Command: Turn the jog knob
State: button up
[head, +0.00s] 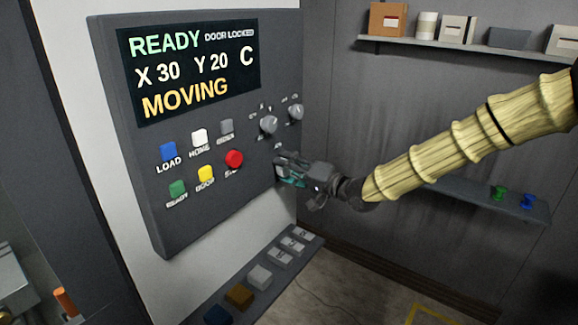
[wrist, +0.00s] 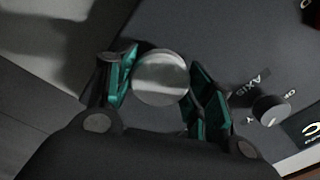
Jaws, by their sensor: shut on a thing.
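The jog knob (wrist: 161,78), a round grey knob with a lighter face, stands between my gripper's teal-padded fingers in the wrist view. My gripper (wrist: 160,88) is shut on it, with one finger on each side. In the head view my gripper (head: 284,172) is at the lower right of the dark control panel (head: 215,225) and hides the knob. The panel's screen (head: 190,68) reads READY, DOOR LOCKED, X 30, Y 20, C and MOVING.
Two small grey knobs (head: 268,124) (head: 295,112) sit above my gripper. A red button (head: 234,159) and several coloured buttons are to its left. A keypad ledge (head: 258,277) lies below. Shelves (head: 470,47) hold boxes on the right wall.

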jog(key=shift+s+f+m, duration=0.1)
jog(key=shift+f+m, duration=0.05)
jog(key=shift+m, duration=0.35)
jog(key=o, duration=0.9)
jog(key=shift+o, duration=0.7)
jog(key=v, duration=1.2)
